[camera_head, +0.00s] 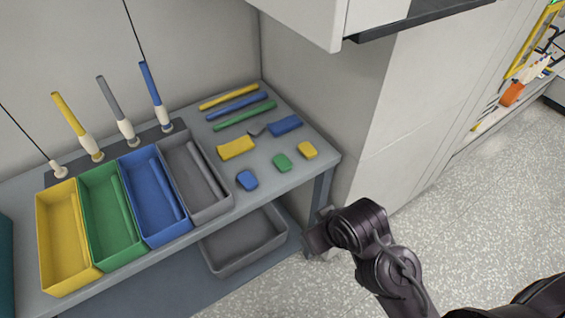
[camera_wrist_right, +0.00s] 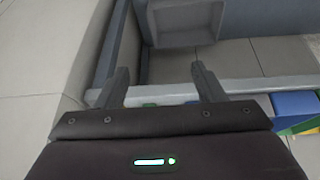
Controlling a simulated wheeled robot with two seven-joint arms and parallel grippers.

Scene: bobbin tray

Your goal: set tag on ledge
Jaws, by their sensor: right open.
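Small tag-like pieces lie at the right end of the grey table (camera_head: 215,232): a blue one (camera_head: 247,180), a green one (camera_head: 282,161) and a yellow one (camera_head: 307,150). I cannot tell which piece is the tag, or which surface is the ledge. My right gripper (camera_head: 312,236) is beside the table's front right corner, apart from the pieces. In the right wrist view its two fingers (camera_wrist_right: 160,80) are spread with nothing held between them. The table's edge bar (camera_wrist_right: 255,84) shows beyond them. My left gripper is out of view.
Yellow (camera_head: 40,225), green (camera_head: 83,205), blue (camera_head: 125,185) and grey (camera_head: 225,206) bins line the table. Bobbins on pegs stand behind them. A grey tray (camera_head: 245,262) is on the lower shelf. A cabinet (camera_head: 365,20) overhangs the right; the floor there is clear.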

